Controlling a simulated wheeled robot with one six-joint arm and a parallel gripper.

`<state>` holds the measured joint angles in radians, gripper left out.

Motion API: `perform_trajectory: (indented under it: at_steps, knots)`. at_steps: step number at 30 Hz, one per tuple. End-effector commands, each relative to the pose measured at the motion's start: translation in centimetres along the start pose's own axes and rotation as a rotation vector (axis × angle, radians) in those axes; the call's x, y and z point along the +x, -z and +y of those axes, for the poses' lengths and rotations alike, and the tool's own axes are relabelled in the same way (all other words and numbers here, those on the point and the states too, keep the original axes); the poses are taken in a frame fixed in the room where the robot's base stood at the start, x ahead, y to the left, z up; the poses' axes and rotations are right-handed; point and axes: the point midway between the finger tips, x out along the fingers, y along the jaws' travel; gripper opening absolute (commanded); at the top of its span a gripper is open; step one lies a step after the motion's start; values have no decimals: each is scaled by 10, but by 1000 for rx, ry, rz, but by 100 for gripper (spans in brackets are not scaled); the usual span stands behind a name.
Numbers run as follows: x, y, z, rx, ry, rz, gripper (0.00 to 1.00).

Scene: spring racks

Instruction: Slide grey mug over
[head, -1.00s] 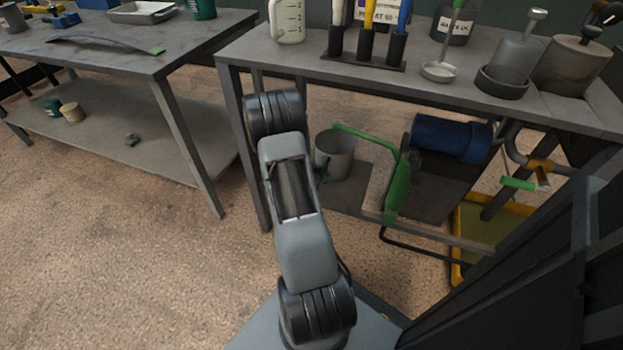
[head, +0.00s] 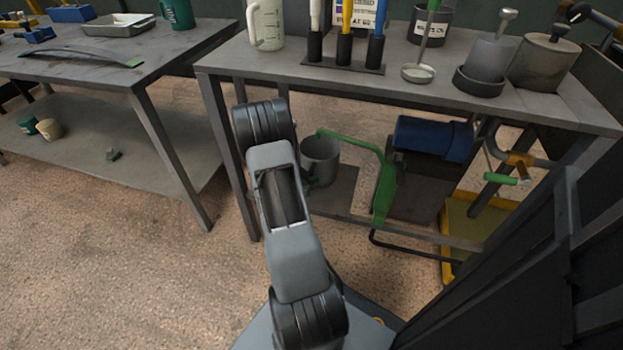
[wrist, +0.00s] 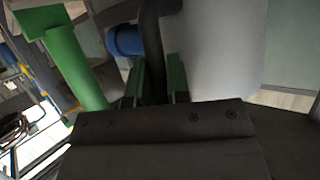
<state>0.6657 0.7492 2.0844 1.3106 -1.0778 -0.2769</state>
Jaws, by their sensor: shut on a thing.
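The grey mug (head: 321,156) is upright at the lower-shelf level of the right bench, just right of my arm. In the wrist view its pale wall (wrist: 222,50) fills the upper right, and its dark curved handle (wrist: 154,40) comes down between my fingers. My gripper (wrist: 155,82) has green-padded fingers, one on each side of the handle, and is shut on it. In the head view my arm hides most of the gripper. I cannot tell whether the mug's base touches the shelf.
A green pipe-like piece (head: 384,190) stands close right of the mug, with a blue cylinder (head: 434,139) behind it. The bench top (head: 420,88) is above, holding a pen stand and pots. A bench leg (head: 228,160) is left of my arm. A yellow tray (head: 470,225) lies right.

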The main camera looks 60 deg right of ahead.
Motion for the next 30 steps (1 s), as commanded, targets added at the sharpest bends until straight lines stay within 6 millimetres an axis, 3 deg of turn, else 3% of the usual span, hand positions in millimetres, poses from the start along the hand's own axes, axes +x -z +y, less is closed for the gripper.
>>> perform_trajectory:
  at_steps: [10,30]
  knots:
    - [-4,-1,2,-2,0,-1,0]
    - [-40,-15,30,3,-11,0,0]
